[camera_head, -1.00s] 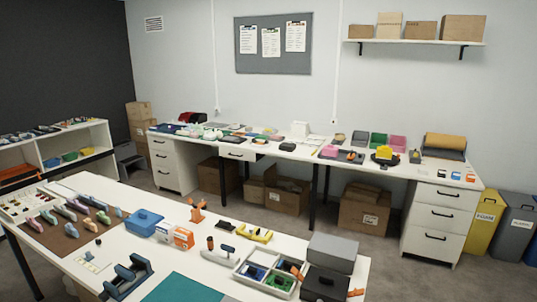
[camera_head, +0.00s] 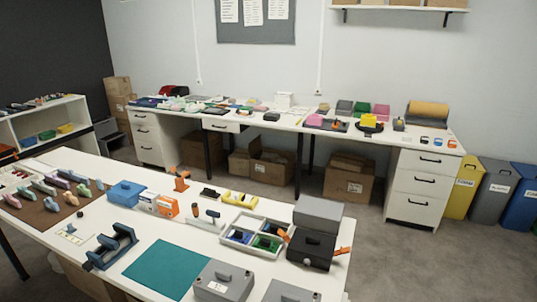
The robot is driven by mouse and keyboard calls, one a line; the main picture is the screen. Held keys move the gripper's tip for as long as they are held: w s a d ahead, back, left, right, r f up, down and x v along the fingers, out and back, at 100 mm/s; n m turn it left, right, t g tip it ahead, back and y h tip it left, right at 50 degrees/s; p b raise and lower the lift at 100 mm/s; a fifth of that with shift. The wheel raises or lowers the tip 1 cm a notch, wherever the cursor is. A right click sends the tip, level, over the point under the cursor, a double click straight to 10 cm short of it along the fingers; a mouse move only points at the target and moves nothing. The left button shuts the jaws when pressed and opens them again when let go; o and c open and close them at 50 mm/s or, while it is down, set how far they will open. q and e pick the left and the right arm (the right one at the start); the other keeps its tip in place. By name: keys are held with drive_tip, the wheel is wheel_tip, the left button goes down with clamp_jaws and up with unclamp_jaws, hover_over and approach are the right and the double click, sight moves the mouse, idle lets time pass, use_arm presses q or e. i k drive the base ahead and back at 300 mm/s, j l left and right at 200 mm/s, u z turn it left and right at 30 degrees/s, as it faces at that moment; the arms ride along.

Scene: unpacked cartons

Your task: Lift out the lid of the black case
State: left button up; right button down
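A black case (camera_head: 311,250) with a small handle on its front stands near the right end of the near white table. A grey box (camera_head: 318,213) sits directly behind it or on its back part; I cannot tell which. An orange piece (camera_head: 343,251) sticks out at the black case's right side. Whether the case's lid is a separate piece is too small to tell. Neither of my grippers shows in the head view.
Grey lidded boxes (camera_head: 222,281) stand at the table's front edge, beside a teal mat (camera_head: 166,269). A divided tray (camera_head: 255,238) of coloured parts is left of the black case. Open floor (camera_head: 420,262) lies to the right, before coloured bins (camera_head: 493,190).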

sight(318, 245)
drive_tip(key=k, duration=1)
drive_tip(key=k+u, duration=0.1)
drive_tip(key=u, duration=0.9)
drive_tip(key=k+j+u, duration=0.15)
drive_tip(key=u, duration=0.35)
drive_tip(key=l+u, duration=0.1)
drive_tip(key=u, duration=0.35)
drive_tip(key=l+u, duration=0.1)
drive_tip(key=u, duration=0.3)
drive_tip(key=l+u, duration=0.1)
drive_tip(key=u, duration=0.35)
drive_tip(key=l+u, duration=0.1)
drive_tip(key=u, duration=0.3)
drive_tip(key=k+l, duration=0.35)
drive_tip(key=l, duration=0.2)
drive_tip(key=k+l, duration=0.35)
drive_tip(key=l, duration=0.15)
drive_tip(key=k+l, duration=0.35)
drive_tip(key=l, duration=0.2)
drive_tip(key=k+l, duration=0.35)
drive_tip(key=l, duration=0.2)
drive_tip(key=k+l, duration=0.35)
drive_tip(key=l, duration=0.15)
drive_tip(key=k+l, duration=0.35)
drive_tip(key=l, duration=0.2)
drive_tip(key=k+l+u, duration=0.1)
drive_tip(key=k+l, duration=0.2)
drive_tip(key=l, duration=0.25)
